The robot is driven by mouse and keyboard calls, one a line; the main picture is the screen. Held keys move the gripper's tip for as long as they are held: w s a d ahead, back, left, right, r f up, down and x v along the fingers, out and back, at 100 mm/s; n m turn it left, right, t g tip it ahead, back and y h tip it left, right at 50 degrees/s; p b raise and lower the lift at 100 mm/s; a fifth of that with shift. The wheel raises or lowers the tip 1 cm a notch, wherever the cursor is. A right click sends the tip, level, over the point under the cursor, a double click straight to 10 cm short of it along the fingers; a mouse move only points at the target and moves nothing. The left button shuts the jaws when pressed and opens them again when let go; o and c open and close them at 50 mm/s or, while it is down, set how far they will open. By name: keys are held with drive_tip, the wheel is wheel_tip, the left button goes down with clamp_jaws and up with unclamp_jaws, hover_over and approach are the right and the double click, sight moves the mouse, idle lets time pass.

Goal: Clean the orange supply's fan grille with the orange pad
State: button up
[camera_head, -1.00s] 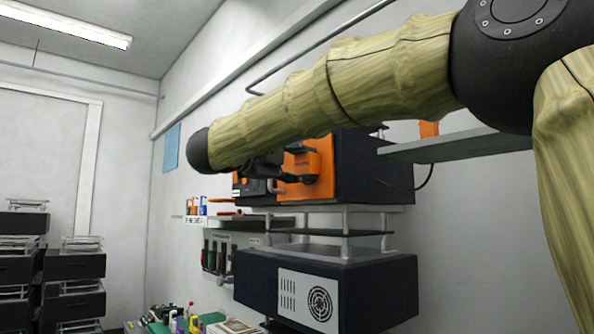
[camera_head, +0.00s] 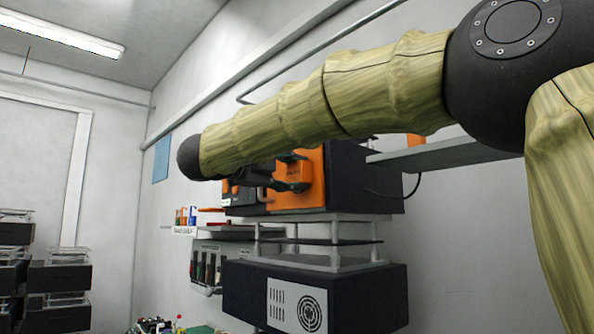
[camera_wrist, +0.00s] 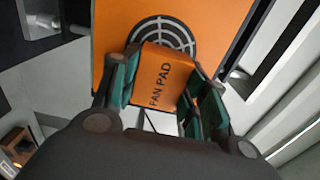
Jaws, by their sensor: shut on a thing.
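The orange supply (camera_head: 313,187) is a dark box with an orange front, on the upper level of the rack in the head view. Its orange face (camera_wrist: 203,22) fills the top of the wrist view, with the round fan grille (camera_wrist: 172,30) on it. My gripper (camera_wrist: 168,87) is shut on the orange pad (camera_wrist: 162,76), which reads "FAN PAD". The pad is at the grille's lower part and covers some of it; I cannot tell whether it touches. In the head view my gripper (camera_head: 282,175) is in front of the orange face, partly hidden by my arm.
A second dark supply with a pale panel and round grille (camera_head: 310,310) stands below. A grey shelf (camera_head: 445,152) juts out at right. A small shelf with several items (camera_head: 190,228) is at left, and stacked dark drawers (camera_head: 58,277) stand far left.

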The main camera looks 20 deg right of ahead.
drive_tip(key=shift+w+a+p, duration=0.35)
drive_tip(key=shift+w+p, duration=0.05)
drive_tip(key=shift+w, duration=0.5)
drive_tip(key=shift+w+a+p, duration=0.3)
drive_tip(key=shift+w+p, duration=0.05)
drive_tip(key=shift+w, duration=0.6)
drive_tip(key=shift+w+a+p, duration=0.35)
drive_tip(key=shift+w+p, duration=0.05)
drive_tip(key=shift+w, duration=0.5)
drive_tip(key=shift+s, duration=0.1)
drive_tip(key=v, duration=0.6)
drive_tip(key=shift+b, duration=0.45)
drive_tip(key=shift+a, duration=0.15)
drive_tip(key=v, duration=0.2)
drive_tip(key=shift+s+a, duration=0.15)
drive_tip(key=shift+a, duration=0.2)
